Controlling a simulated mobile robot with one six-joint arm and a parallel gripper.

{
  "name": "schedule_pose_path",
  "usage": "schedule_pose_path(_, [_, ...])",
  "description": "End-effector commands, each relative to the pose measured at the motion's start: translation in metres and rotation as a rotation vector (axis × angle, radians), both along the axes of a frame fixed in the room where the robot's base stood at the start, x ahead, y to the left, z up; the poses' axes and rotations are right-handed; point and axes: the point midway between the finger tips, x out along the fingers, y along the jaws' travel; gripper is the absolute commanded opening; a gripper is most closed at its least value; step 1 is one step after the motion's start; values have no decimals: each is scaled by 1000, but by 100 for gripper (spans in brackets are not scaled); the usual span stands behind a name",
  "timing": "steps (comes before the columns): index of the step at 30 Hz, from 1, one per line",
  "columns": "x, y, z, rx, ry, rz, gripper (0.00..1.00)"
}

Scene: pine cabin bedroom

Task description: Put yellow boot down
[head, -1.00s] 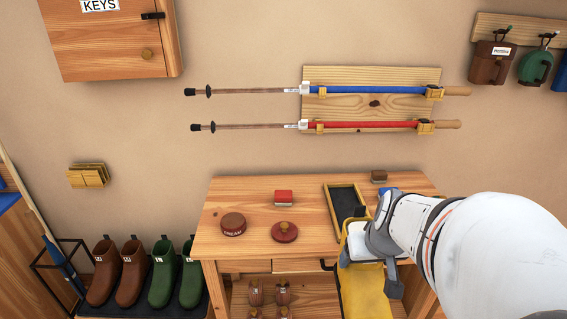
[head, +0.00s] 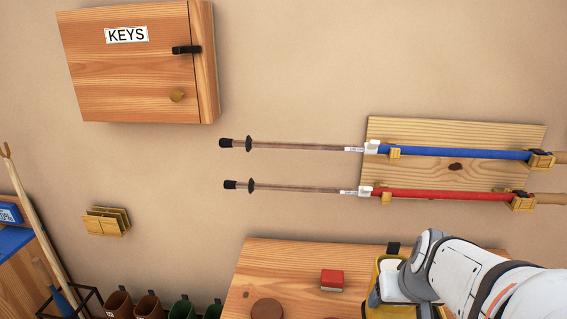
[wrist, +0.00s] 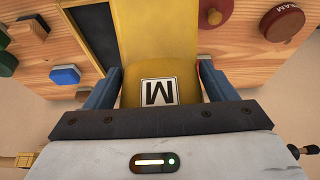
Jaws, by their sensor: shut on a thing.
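The yellow boot (head: 377,292) is in my gripper (head: 398,284), held over or in front of the wooden table (head: 253,263). In the head view the arm and the lower picture edge hide most of it. In the wrist view the boot (wrist: 142,35) runs up between both fingers of my gripper (wrist: 158,88), which are shut on it. A white label with an M (wrist: 158,91) faces the camera. I cannot tell whether the boot touches the table.
A red block (head: 332,280) and a round brown tin (head: 267,309) are on the table. The wrist view shows a dark tray (wrist: 92,32) and a blue block (wrist: 65,75). Brown boots (head: 148,304) and green boots (head: 182,308) stand at lower left. Poles (head: 450,152) hang above.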

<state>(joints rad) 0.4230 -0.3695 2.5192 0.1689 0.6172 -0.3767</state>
Motion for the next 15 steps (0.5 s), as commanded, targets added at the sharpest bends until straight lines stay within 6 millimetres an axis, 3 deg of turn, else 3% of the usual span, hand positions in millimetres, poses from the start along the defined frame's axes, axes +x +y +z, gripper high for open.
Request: schedule_pose_path(15, [103,-27,1,0,1,-23,16])
